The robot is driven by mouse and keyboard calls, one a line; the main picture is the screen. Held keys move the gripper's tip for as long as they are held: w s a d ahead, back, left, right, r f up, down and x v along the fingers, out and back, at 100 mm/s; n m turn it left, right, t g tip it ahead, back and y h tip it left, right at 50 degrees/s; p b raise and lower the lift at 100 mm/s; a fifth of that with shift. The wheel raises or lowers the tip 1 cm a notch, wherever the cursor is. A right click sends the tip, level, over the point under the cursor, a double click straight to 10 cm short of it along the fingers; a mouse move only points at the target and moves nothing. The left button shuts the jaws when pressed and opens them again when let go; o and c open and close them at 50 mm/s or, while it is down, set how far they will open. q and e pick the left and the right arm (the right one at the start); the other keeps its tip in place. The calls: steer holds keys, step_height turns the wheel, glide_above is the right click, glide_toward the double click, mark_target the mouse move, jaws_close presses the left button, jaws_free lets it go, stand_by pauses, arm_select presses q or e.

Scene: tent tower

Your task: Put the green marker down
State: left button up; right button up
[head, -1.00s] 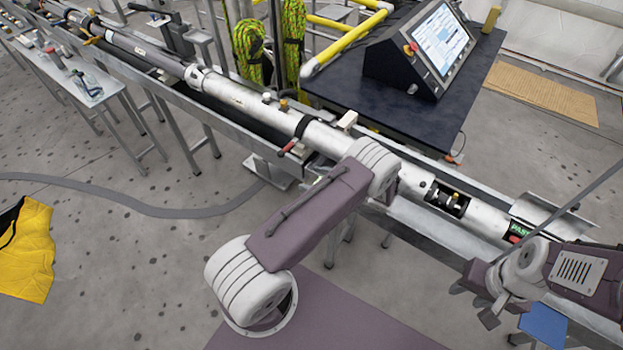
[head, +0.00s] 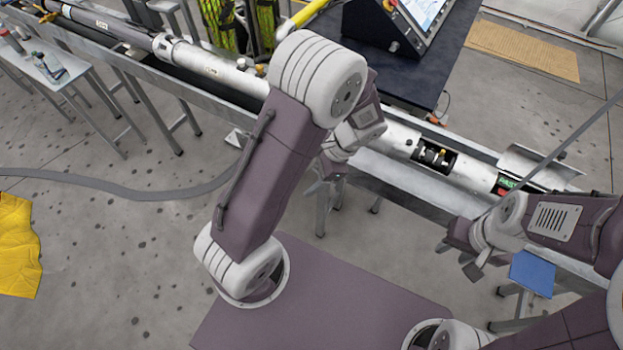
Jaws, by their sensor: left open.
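A small green tag lettered PASS (head: 508,182) sits at the right end of the long white tube (head: 395,137), with a red patch beside it. I cannot tell whether this is the green marker, and no other green marker shows. My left gripper (head: 325,193) hangs by the near side of the tube's trough, left of the tag. Its fingers are apart and nothing shows between them. My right gripper (head: 461,260) is in front of the trough, below and left of the tag. Its small fingers do not show clearly whether they are open or shut.
An open slot (head: 434,156) in the tube shows small fittings. A dark table (head: 440,75) with a screen console (head: 385,25) stands behind. A blue-topped stool (head: 532,273) is at the right. A grey cable (head: 120,190) and a yellow cloth (head: 17,245) lie on the floor at left.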

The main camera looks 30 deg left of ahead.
arm_select(q)
steer(key=s+d+r+n+t+h, duration=0.2)
steer(key=s+r+n+t+h, duration=0.1)
steer(key=n, duration=0.7)
steer(key=s+r+h, duration=0.1)
steer(key=s+h, duration=0.1)
steer(key=shift+s+d+t, duration=0.3)
steer(key=shift+s+d, duration=0.1)
